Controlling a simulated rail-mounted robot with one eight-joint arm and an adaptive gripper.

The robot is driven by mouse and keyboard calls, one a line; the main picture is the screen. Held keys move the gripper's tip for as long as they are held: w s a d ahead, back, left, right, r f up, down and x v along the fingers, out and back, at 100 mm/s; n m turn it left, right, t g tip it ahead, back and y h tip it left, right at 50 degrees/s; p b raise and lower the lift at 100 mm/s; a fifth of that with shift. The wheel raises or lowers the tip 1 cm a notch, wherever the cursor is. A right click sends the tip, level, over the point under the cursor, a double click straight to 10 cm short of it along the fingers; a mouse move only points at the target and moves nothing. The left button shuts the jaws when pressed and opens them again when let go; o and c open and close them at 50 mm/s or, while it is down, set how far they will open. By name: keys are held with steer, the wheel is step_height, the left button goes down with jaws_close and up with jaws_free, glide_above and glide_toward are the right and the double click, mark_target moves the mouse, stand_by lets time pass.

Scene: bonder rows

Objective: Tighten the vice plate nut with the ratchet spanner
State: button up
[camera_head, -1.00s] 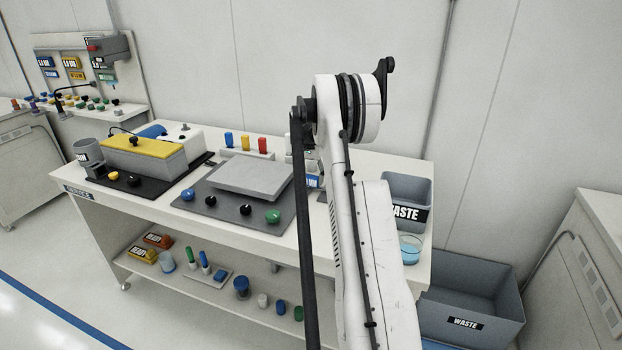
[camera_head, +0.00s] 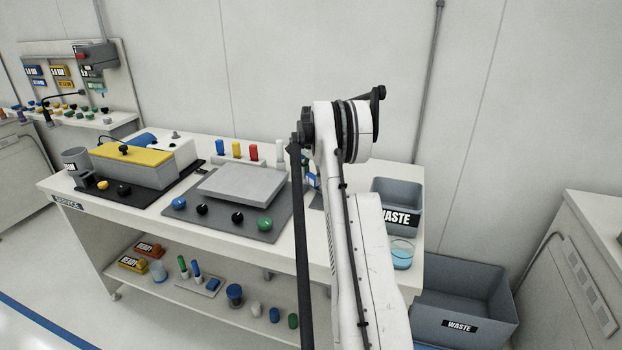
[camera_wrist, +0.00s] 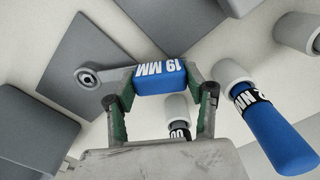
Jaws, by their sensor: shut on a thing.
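In the wrist view my gripper (camera_wrist: 160,88) is shut on the ratchet spanner (camera_wrist: 158,76). Its blue handle, marked 19 MM, lies crosswise between the fingers. Its grey ring-shaped head (camera_wrist: 87,77) sticks out to the left, over a dark grey flat surface. In the head view my gripper and the spanner are hidden behind my arm. I cannot make out the vice plate nut in either view. A grey plate (camera_head: 242,186) lies on a dark mat (camera_head: 217,218) on the bench; I cannot tell whether it is the vice plate.
In the wrist view another blue handle (camera_wrist: 275,132) stands close right of my gripper, with pale cylinders nearby. In the head view the bench (camera_head: 150,216) holds a yellow-topped box (camera_head: 132,152), several coloured knobs, a waste bin (camera_head: 397,190) and a glass of blue liquid (camera_head: 402,254).

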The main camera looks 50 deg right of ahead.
steer(key=shift+r+p, duration=1)
steer(key=shift+r, duration=1.95)
